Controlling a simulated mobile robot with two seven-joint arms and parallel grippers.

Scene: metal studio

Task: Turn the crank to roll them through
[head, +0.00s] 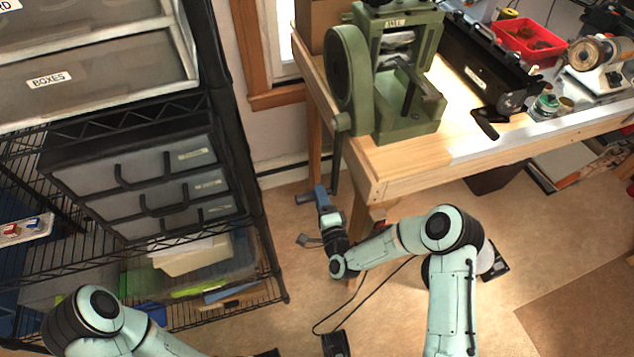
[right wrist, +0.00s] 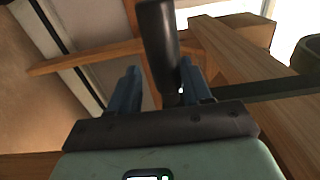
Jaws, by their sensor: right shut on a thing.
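The green rolling mill (head: 408,120) stands on the left end of the wooden bench. Its grey rollers (head: 398,40) show in its frame; I cannot make out anything between them. The dark crank arm (head: 340,155) hangs down at the mill's left side, past the bench edge. My right gripper (head: 318,195) is at the crank's lower end. In the right wrist view, the dark crank handle (right wrist: 158,45) stands between the blue fingers, which are shut on it.
The wooden bench (head: 400,165) is close beside my right arm. A black machine (head: 485,65), a red tray (head: 530,42) and a grinder-like tool (head: 600,60) stand farther right. A black wire shelf with drawers (head: 150,190) is on the left. Open floor lies between.

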